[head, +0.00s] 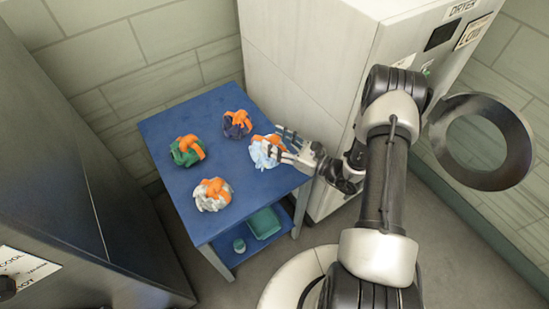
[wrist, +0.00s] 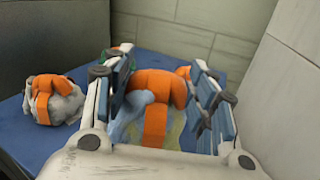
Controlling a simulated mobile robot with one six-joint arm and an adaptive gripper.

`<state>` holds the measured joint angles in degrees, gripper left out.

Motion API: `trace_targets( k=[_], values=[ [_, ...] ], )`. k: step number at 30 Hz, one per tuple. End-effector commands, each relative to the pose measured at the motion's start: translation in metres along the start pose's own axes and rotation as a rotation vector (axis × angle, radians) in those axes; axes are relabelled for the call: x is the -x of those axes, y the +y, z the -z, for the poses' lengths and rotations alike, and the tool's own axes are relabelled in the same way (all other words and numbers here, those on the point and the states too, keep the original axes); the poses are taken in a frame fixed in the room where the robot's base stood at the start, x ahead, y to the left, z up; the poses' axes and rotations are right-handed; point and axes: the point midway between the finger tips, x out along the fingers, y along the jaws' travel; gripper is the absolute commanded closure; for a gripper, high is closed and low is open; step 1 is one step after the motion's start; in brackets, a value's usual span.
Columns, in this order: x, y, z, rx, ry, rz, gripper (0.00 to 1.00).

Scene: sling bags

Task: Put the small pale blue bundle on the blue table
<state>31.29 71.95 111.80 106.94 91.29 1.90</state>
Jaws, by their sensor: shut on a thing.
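The small pale blue bundle (head: 262,155) with orange straps is at the right side of the blue table (head: 165,125). My gripper (head: 280,150) reaches in from the right and is shut on this bundle. In the wrist view the bundle's orange strap (wrist: 154,120) and a bit of pale blue cloth (wrist: 122,128) show between the two fingers. The fingers hide part of the bundle. It appears at or just above the tabletop; I cannot tell whether it touches.
Other orange-strapped bundles on the table are green (head: 186,152), dark purple (head: 236,126) and grey-white (head: 208,201). A teal basket (head: 263,223) and a small teal container (head: 239,245) sit on the lower shelf. A white dryer (head: 305,60) with its round door (head: 447,140) open stands at right.

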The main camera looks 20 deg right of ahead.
Motion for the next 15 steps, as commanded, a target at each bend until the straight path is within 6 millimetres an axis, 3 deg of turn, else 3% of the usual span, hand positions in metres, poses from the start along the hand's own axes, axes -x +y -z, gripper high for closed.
trace_targets(
  k=[3, 11, 15],
  values=[
    [0.000, -0.002, 0.024, 0.001, -0.001, 0.000, 0.92],
    [0.000, -0.004, 0.042, 0.002, -0.002, 0.000, 0.92],
    [0.000, -0.006, 0.065, 0.000, -0.001, 0.000, 0.92]
  ],
)
